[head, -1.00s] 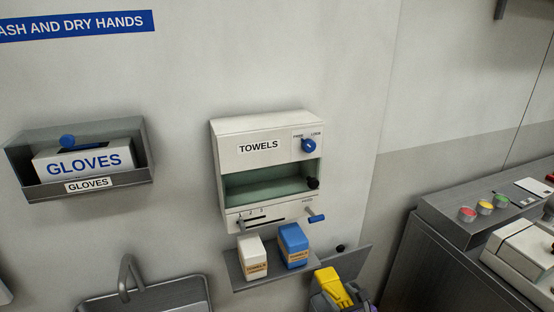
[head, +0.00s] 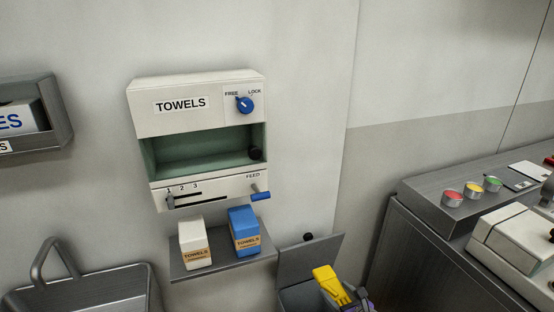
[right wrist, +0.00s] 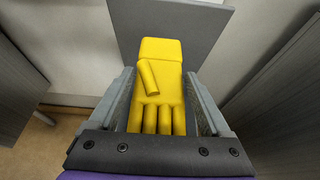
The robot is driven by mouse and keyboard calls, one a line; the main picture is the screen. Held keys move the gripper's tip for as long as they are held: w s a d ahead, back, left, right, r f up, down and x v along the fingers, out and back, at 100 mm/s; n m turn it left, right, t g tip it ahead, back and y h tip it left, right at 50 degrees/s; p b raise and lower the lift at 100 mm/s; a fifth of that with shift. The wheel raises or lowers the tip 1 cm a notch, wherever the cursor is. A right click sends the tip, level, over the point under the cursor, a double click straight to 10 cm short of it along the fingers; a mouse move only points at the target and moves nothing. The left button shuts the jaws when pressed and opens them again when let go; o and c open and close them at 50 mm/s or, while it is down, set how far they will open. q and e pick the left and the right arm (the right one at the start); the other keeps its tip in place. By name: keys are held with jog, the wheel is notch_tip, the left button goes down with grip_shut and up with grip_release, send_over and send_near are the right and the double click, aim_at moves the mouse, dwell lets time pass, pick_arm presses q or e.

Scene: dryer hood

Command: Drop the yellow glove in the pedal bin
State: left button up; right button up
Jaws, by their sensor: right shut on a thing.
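The yellow glove (head: 330,285) is low in the head view. In the right wrist view the glove (right wrist: 162,72) lies between the two grey fingers, its own fingers toward the wrist. My right gripper (right wrist: 160,102) is shut on it. The pedal bin (head: 297,296) is a grey box at the bottom of the head view. Its lid (head: 311,256) is raised, with a black knob on top. The glove appears in front of the lid, at the bin's right side; I cannot tell whether it is inside the rim. My left gripper is not in view.
A towel dispenser (head: 198,140) hangs on the wall, above a shelf (head: 222,262) with a white and a blue towel pack. A sink (head: 85,290) is at lower left. A grey cabinet (head: 425,265) with coloured buttons stands right of the bin.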

pick_arm(q)
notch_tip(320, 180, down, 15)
jog(key=b, duration=1.1)
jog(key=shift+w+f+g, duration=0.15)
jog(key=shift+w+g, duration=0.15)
pick_arm(e)
jog(key=w+f, duration=0.3)
jog(key=f, duration=0.5)
jog(key=w+f, duration=0.4)
jog(key=f, duration=0.3)
jog(key=shift+f, duration=0.35)
jog(key=o, duration=1.2)
jog(key=shift+r, duration=0.1)
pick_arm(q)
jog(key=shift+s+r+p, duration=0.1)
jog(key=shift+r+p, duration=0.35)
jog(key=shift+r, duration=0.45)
pick_arm(e)
jog(key=v, duration=1)
jog(key=shift+s+d+r, duration=0.2)
jog(key=shift+s+d, duration=0.05)
jog(key=shift+d, duration=0.05)
